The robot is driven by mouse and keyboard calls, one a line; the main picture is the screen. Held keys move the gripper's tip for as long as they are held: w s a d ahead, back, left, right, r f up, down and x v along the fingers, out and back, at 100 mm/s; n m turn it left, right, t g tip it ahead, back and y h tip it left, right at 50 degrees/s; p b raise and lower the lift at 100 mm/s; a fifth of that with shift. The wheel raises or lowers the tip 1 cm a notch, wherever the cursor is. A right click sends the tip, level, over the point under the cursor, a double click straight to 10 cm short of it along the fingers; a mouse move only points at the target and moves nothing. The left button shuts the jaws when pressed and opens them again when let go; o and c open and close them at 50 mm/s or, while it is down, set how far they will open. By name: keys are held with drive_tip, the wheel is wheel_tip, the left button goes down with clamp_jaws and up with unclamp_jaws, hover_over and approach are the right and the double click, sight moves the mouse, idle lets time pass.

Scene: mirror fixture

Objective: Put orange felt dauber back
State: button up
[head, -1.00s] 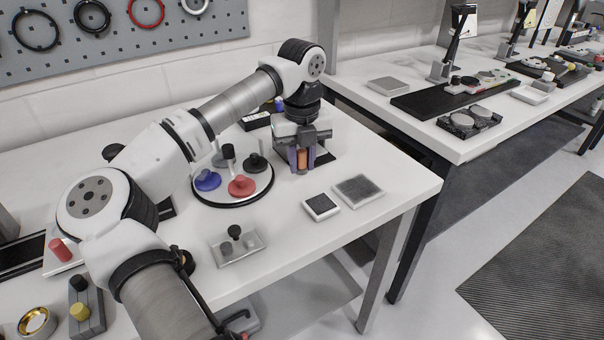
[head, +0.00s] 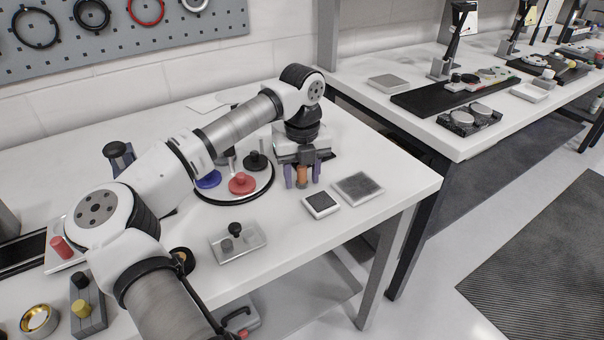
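The orange felt dauber (head: 302,175) is a small upright orange cylinder near the right end of the bench, behind the small dark pad. My gripper (head: 302,178) points down around it. Its two purple fingers stand either side of the dauber, with a visible gap on each side, so it looks open and not clamped. The gripper body hides the dauber's top. I cannot tell exactly what its base rests on.
A round white tray with a black rim (head: 233,203) holds red (head: 242,183), blue (head: 208,179) and black (head: 256,161) knobs just left. A white-edged dark pad (head: 320,205) and a grey plate (head: 357,188) lie close in front and right.

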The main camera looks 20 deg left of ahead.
wheel_tip(320, 180, up, 12)
drive_tip(key=shift+r+b, duration=0.2)
drive_tip(key=shift+b, duration=0.2)
idle(0.7)
